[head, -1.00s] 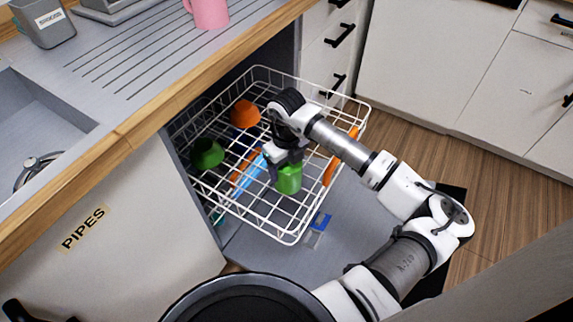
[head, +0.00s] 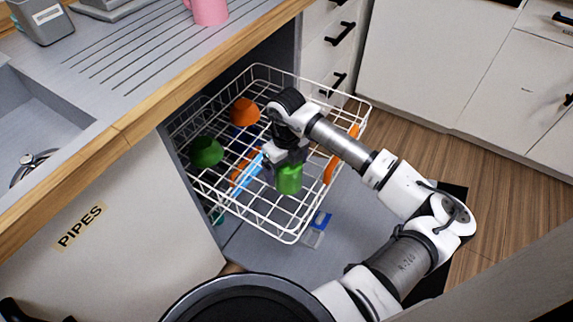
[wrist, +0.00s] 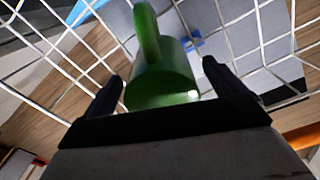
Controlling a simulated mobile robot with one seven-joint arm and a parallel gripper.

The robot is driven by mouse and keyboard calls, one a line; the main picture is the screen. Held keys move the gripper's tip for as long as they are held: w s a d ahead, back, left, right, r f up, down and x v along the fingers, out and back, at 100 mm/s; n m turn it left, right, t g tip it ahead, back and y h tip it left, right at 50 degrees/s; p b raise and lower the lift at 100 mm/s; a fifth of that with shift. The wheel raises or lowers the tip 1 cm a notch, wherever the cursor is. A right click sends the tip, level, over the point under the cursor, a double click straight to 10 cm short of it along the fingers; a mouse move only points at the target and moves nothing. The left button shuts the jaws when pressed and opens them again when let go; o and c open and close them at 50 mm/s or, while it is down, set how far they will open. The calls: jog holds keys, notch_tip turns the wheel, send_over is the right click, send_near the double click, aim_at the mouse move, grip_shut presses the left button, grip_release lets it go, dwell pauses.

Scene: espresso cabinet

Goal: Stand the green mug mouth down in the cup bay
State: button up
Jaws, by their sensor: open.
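The green mug (head: 290,180) is at the front right of the white wire basket (head: 292,238), below my gripper. In the wrist view the green mug (wrist: 160,85) shows a smooth, closed-looking end toward the camera, with its handle pointing up in the picture. No mouth opening shows. My gripper (wrist: 165,84) is open, one dark finger on each side of the mug, with gaps visible between fingers and mug. In the head view my gripper (head: 288,160) is just above the mug and partly hides it. I cannot tell which part of the basket is the cup bay.
A green bowl-like piece (head: 206,151) and an orange one (head: 244,111) sit at the basket's left and back. An orange handle piece (head: 332,170) is on its right rim. A blue item (head: 320,222) lies below the front. The counter edge (head: 150,118) runs along the left.

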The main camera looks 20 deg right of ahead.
notch_tip(320, 180, up, 14)
dwell(0.5)
jog(key=shift+s+f, duration=0.1)
